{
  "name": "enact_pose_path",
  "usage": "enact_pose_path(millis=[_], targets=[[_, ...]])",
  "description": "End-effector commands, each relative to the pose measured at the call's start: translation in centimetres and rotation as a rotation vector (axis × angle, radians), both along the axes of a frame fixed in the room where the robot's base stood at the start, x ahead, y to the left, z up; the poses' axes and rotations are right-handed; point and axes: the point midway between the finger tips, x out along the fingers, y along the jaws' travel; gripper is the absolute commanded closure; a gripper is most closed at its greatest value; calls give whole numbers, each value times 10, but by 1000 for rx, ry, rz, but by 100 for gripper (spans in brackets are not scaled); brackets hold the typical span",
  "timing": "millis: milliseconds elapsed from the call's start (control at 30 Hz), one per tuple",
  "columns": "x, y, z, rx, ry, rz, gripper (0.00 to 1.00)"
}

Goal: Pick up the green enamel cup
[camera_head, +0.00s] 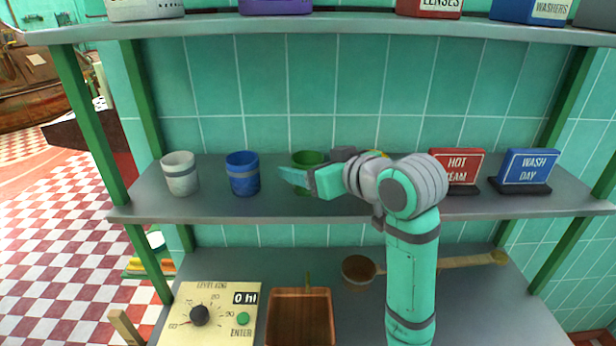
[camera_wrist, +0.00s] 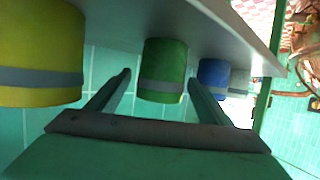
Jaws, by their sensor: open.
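The green enamel cup (camera_head: 308,157) stands on the middle shelf, right of the blue cup; my gripper and arm hide much of it in the head view. In the wrist view the green cup (camera_wrist: 163,68), with a grey band, shows between and beyond my two fingers. My gripper (camera_head: 290,178) is in front of the cup at shelf height, with its fingers to the left. In the wrist view my gripper (camera_wrist: 157,80) is open, fingers spread on either side of the cup's image. I cannot tell whether a finger touches the cup.
A blue cup (camera_head: 243,173) and a white cup (camera_head: 180,174) stand to the left. A yellow cup (camera_wrist: 40,55) is close on the other side. Red (camera_head: 458,166) and blue (camera_head: 528,168) signs stand at right. The upper shelf (camera_head: 340,26) is overhead.

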Motion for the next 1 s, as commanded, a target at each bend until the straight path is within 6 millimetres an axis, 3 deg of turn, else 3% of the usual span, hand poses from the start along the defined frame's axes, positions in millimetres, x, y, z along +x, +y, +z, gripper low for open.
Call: enact_pose_path(millis=[300,567,767,1000], targets=[[31,21,-15,1,3,0,27],[35,23,-16,0,0,-1,27],[35,23,-16,1,1,0,72],[35,23,-16,1,1,0,72]])
